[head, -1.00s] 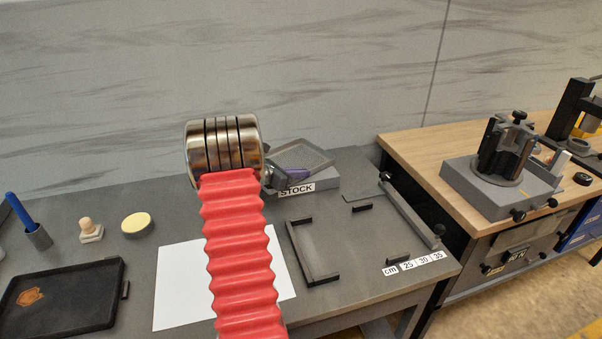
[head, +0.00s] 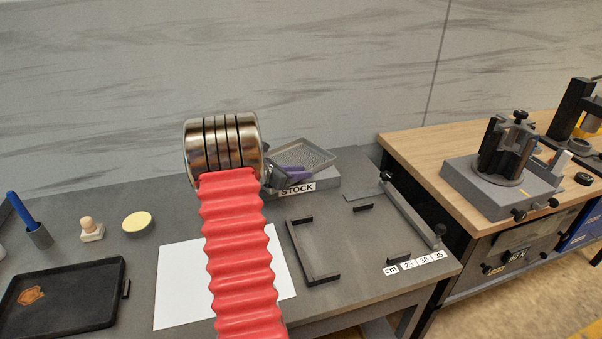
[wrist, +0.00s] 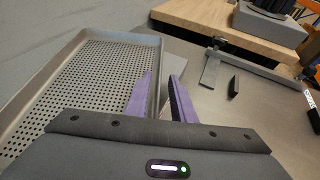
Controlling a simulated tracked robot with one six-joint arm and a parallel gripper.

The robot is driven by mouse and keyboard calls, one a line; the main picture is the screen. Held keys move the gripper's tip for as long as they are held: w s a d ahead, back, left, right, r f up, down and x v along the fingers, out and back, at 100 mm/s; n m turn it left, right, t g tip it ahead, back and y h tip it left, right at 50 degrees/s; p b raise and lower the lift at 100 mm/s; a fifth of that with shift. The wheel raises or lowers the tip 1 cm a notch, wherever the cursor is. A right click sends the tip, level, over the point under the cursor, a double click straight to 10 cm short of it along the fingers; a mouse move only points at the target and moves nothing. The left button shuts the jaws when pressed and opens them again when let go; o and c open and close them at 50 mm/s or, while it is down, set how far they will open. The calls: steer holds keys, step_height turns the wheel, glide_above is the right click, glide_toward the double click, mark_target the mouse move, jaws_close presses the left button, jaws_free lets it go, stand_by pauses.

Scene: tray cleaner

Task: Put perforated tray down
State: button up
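The perforated tray (wrist: 88,62) is a grey metal tray with a floor full of small holes, at the left of the wrist view. In the head view the tray (head: 318,155) is over the grey block marked STOCK (head: 325,182), apparently resting on it. My gripper (wrist: 160,78) has purple fingers standing apart on either side of the tray's right wall, the left one inside the tray and the right one outside. A gap shows between the fingers. My arm and wrist hide the tray's left part in the head view.
A black tray with a brown mark (head: 70,300) lies at front left, near a white sheet (head: 185,285), a yellow-topped disc (head: 137,222) and a stamp (head: 90,230). Dark corner brackets (head: 320,278) and a long stop bar (head: 412,215) sit right of centre.

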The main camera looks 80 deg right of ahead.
steer(key=v, duration=1.1)
steer(key=shift+a+r, duration=0.1)
steer(key=shift+a, duration=0.15)
stand_by(0.3)
steer(key=shift+w, duration=0.1)
steer(key=w+a+r+m+t+y, duration=0.1)
steer(key=w+a+r+m+t, duration=0.2)
steer(key=a, duration=0.7)
steer(key=w+a+r+m+t+y, duration=0.15)
steer(key=w+a, duration=0.35)
steer(key=a, duration=0.6)
steer(key=w+a+r+m+t+y, duration=0.1)
steer(key=w+a+r+m+t, duration=0.15)
steer(key=a, duration=0.75)
steer(key=s+a+r+m+t+y, duration=0.1)
steer(key=a+t+y, duration=0.2)
steer(key=a, duration=1.2)
steer(key=s+a+r+m+t+y, duration=0.1)
steer(key=a+m+t+y, duration=0.1)
steer(key=a, duration=1.4)
steer(key=shift+s+a+t+y, duration=0.25)
steer(key=shift+s+t+y, duration=0.15)
steer(key=shift+t+y, duration=0.65)
steer(key=shift+r, duration=0.1)
